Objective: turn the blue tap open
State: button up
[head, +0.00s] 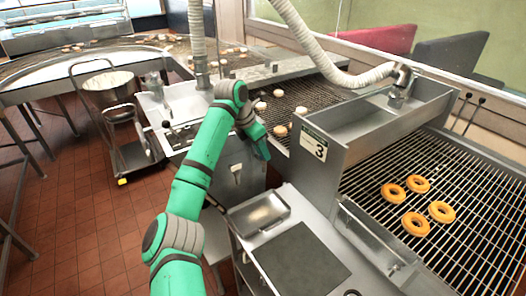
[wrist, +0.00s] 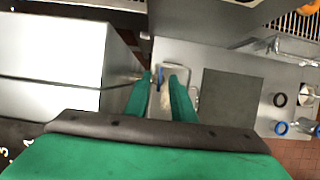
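My gripper (wrist: 162,78) points down, with its two green fingers apart in the wrist view. A small blue piece (wrist: 160,77) shows between the fingertips, beside a pale part. It may be the blue tap, but it is too small to tell, and I cannot tell whether the fingers touch it. A blue ring (wrist: 281,128) and a dark ring (wrist: 280,100) show at the right of the wrist view, well away from the fingers. In the head view my gripper (head: 262,152) is by the grey cabinet, and no blue tap is clear there.
A metal tray (head: 260,213) and a dark plate (head: 301,262) lie on the bench right of my arm. The glazing unit with a "3" label (head: 314,145) stands behind. Doughnuts (head: 416,223) lie on the wire conveyor (head: 462,238). A pot (head: 108,88) sits on a cart at left.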

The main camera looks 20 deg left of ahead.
jog(key=shift+w+f, duration=0.1)
jog(key=shift+f, duration=0.05)
jog(key=shift+c, duration=0.6)
grip_shut()
